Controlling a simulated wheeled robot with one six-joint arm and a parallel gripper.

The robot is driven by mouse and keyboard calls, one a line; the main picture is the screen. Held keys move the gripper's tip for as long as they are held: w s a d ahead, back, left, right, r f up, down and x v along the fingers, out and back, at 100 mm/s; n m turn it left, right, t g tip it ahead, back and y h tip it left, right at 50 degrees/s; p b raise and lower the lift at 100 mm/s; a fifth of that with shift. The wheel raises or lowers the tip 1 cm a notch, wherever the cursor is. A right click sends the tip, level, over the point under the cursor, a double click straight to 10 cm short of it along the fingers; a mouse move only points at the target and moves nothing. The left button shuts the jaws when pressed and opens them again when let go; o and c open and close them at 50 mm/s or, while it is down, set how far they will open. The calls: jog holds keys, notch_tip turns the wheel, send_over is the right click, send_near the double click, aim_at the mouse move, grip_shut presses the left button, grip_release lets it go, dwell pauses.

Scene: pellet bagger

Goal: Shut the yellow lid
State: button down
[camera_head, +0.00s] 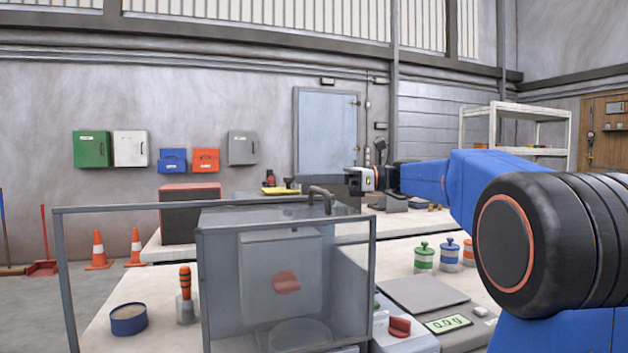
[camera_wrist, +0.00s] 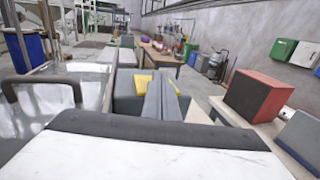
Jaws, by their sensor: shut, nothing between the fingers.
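A small yellow piece (camera_head: 280,190), which looks like the yellow lid, shows on the rear bench behind the clear-walled guard. It looks nearly flat there, but I cannot tell whether it is shut. In the wrist view, yellow (camera_wrist: 143,83) shows beyond my gripper, partly hidden by the fingers. My gripper (camera_head: 350,184) is to the right of the yellow piece in the head view, pointing left. In the wrist view its grey fingers (camera_wrist: 150,97) are together and empty. I see no contact with the yellow piece.
The clear-walled guard (camera_head: 212,285) with a grey frame stands in front. A dark box with a red top (camera_head: 190,212) stands left of the yellow piece; it also shows at right in the wrist view (camera_wrist: 253,97). A scale (camera_head: 425,293) and several lidded jars are at right.

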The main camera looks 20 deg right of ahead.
aim_at(291, 179)
jog(key=shift+a, duration=0.1)
jog(key=shift+a, duration=1.95)
